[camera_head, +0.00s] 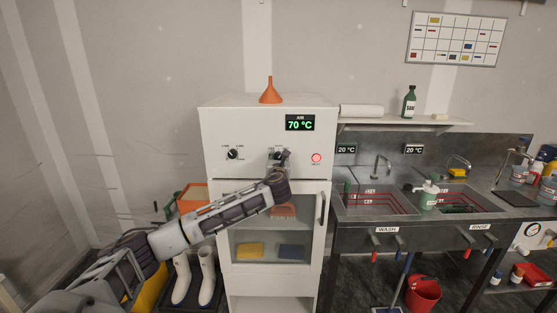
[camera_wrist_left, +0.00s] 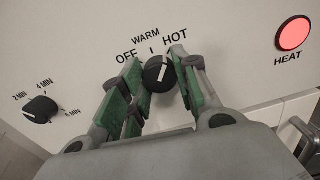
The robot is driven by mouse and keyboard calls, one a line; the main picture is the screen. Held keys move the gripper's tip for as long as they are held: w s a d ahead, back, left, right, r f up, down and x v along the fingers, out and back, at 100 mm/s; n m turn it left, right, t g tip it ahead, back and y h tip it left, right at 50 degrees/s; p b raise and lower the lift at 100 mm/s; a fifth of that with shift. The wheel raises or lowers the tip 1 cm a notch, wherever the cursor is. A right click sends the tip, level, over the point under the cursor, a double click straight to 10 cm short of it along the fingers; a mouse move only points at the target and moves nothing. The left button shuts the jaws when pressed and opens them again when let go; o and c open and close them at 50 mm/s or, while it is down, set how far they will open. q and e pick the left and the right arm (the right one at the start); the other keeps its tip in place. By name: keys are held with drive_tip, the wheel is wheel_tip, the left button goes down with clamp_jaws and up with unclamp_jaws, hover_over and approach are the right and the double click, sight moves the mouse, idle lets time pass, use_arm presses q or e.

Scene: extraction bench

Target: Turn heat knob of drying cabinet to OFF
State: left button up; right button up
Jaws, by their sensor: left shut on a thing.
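The white drying cabinet (camera_head: 222,125) stands in the middle of the head view, with its display (camera_head: 300,123) reading 70 °C. Its black heat knob (camera_wrist_left: 159,73) is in the middle of the left wrist view, below the labels OFF, WARM and HOT. The knob's white pointer is up and slightly right, toward the HOT side. My left gripper (camera_wrist_left: 158,85) has its green-padded fingers on either side of the knob and is shut on it. In the head view my left gripper (camera_head: 280,160) partly hides the knob. My right gripper is not in view.
A red HEAT lamp (camera_wrist_left: 294,31) is lit right of the knob. A timer knob (camera_wrist_left: 41,110) sits to the left.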

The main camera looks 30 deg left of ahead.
use_arm(q)
drive_tip(key=shift+n, duration=1.1)
drive_tip(key=n, duration=0.2)
drive_tip(key=shift+n, duration=0.4)
drive_tip(key=n, duration=0.4)
drive_tip(key=shift+f, duration=0.1)
drive_tip(key=n+b, duration=0.1)
drive_tip(key=n, duration=0.5)
drive_tip(key=shift+b, duration=0.4)
drive_tip(key=shift+n, duration=0.8)
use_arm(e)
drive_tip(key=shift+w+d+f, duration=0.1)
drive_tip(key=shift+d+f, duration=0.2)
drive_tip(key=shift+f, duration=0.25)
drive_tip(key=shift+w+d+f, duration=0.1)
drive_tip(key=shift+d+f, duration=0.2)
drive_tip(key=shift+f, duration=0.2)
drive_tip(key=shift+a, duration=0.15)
